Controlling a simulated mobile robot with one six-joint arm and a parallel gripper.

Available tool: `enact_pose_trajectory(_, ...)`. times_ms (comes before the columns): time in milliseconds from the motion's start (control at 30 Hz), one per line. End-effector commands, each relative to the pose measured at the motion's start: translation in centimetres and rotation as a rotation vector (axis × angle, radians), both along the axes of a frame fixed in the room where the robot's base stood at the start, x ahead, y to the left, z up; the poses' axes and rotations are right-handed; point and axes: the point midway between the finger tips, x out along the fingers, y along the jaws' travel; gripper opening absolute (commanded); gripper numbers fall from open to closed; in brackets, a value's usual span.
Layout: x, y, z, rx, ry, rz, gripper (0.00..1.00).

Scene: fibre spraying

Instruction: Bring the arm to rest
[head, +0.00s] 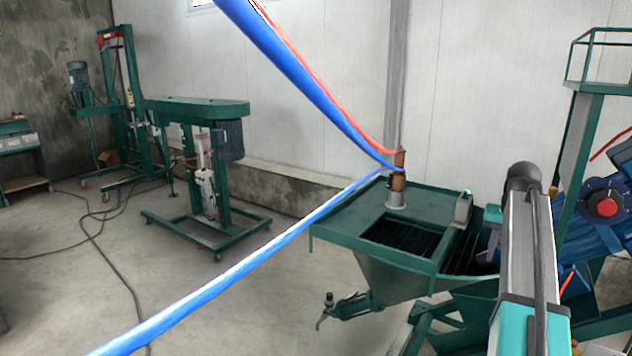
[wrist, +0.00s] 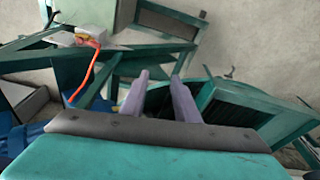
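My gripper (wrist: 160,76) shows in the wrist view with its two pale purple fingers apart. I see nothing held between them. The fingers point toward green machine frames, and no contact with the frames can be made out. In the head view my grey and teal arm (head: 530,250) stands up at the right, in front of the green machinery.
A green hopper (head: 350,228) stands left of my arm. Blue hoses (head: 290,235) cross the head view to its pipe. A blue motor unit (head: 600,215) is close on the right. Green mixing machines (head: 195,108) stand back left. The floor (head: 110,270) at left is mostly clear, with dark cables.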

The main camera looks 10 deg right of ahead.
Motion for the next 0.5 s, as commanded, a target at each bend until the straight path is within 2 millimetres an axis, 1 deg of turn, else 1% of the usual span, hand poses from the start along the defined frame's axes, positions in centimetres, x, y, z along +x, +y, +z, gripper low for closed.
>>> enact_pose_trajectory(33, 0.4, 1.2, -2.0, 0.014, 0.021, 0.017, 0.28)
enact_pose_trajectory(100, 0.9, 2.7, -4.5, 0.029, 0.047, 0.036, 0.28)
enact_pose_trajectory(167, 1.2, 3.9, -6.6, 0.043, 0.07, 0.052, 0.28)
enact_pose_trajectory(200, 1.4, 4.8, -8.0, 0.052, 0.084, 0.064, 0.28)
enact_pose_trajectory(300, 1.6, 6.9, -11.4, 0.071, 0.12, 0.09, 0.28)
enact_pose_trajectory(467, 1.6, 10.3, -16.7, 0.099, 0.177, 0.132, 0.28)
enact_pose_trajectory(500, 1.5, 11.2, -18.0, 0.105, 0.19, 0.141, 0.28)
